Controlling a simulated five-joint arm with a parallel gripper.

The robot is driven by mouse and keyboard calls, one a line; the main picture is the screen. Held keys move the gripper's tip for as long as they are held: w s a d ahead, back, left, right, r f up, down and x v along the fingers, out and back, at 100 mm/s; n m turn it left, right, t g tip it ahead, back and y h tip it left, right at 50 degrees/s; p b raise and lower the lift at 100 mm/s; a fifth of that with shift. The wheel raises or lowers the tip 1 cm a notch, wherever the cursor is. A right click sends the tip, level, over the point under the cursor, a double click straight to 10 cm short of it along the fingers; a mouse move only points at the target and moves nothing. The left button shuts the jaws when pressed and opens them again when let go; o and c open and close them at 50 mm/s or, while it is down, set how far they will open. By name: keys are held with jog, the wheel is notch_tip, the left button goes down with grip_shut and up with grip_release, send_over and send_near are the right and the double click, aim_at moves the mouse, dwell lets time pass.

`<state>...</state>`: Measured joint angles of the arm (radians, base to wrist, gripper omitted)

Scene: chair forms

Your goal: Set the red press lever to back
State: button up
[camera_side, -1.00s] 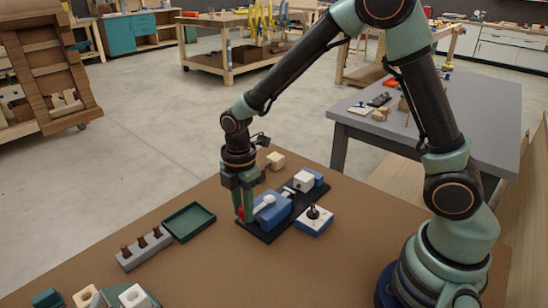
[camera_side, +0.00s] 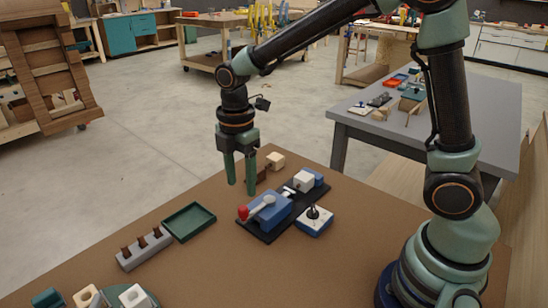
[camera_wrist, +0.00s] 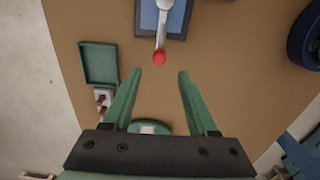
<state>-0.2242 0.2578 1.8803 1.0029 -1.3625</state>
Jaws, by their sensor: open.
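The red press lever has a red knob (camera_side: 243,213) on a light grey arm (camera_side: 262,205), mounted on a blue press body (camera_side: 275,213) on a dark base plate. In the side view the knob points toward the lower left, toward the green tray. In the wrist view the knob (camera_wrist: 159,58) shows at the top middle, beyond the fingertips. My gripper (camera_side: 241,187) is open and empty, raised above the board with its fingers pointing down. Its fingertips in the wrist view (camera_wrist: 160,75) are spread wide, and the knob is apart from both.
A green tray (camera_side: 166,223) and a grey rack with brown pegs (camera_side: 124,260) lie to the left. A white-topped box with a black joystick (camera_side: 328,222) stands right of the press. A wooden block (camera_side: 275,153) lies behind. The board's front middle is clear.

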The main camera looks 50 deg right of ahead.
notch_tip(320, 180, up, 4)
jog(key=shift+f, duration=0.1)
dwell(0.4)
jog(key=s+d+r+m+t, duration=0.5)
jog(key=s+d+m, duration=0.3)
jog(key=m, duration=1)
jog(key=shift+s+d+r+t, duration=0.35)
jog(key=shift+s+r, duration=0.2)
jog(key=shift+s, duration=0.55)
